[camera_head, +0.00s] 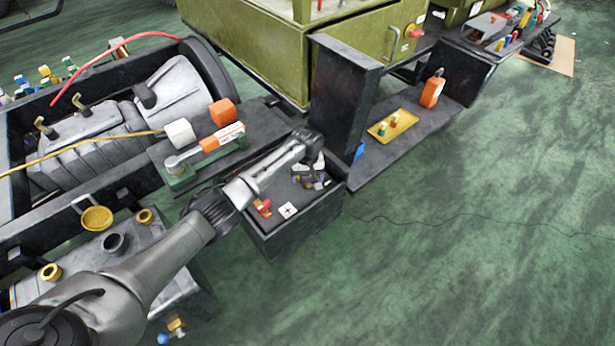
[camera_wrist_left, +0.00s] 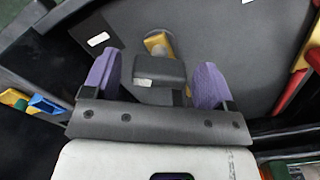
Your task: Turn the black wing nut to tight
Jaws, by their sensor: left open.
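My left gripper (camera_head: 315,174) reaches over the open black box in the head view, where its fingers are small and hard to make out. In the left wrist view my left gripper (camera_wrist_left: 156,68) is open, with its two purple fingertips apart. A dark block with a small pale label (camera_wrist_left: 158,73) shows between the fingers, and neither finger visibly touches it. It may be the black wing nut, but its shape is not clear enough to be sure. A yellow piece (camera_wrist_left: 158,44) shows just beyond it on the dark surface. My right gripper is in neither view.
The black box (camera_head: 290,240) holds a red piece (camera_head: 264,207) and a white square (camera_head: 288,210). A black upright plate (camera_head: 345,95) stands close behind it. A yellow tray (camera_head: 393,125) and an orange box (camera_head: 432,91) sit on the shelf. Green floor lies clear at right.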

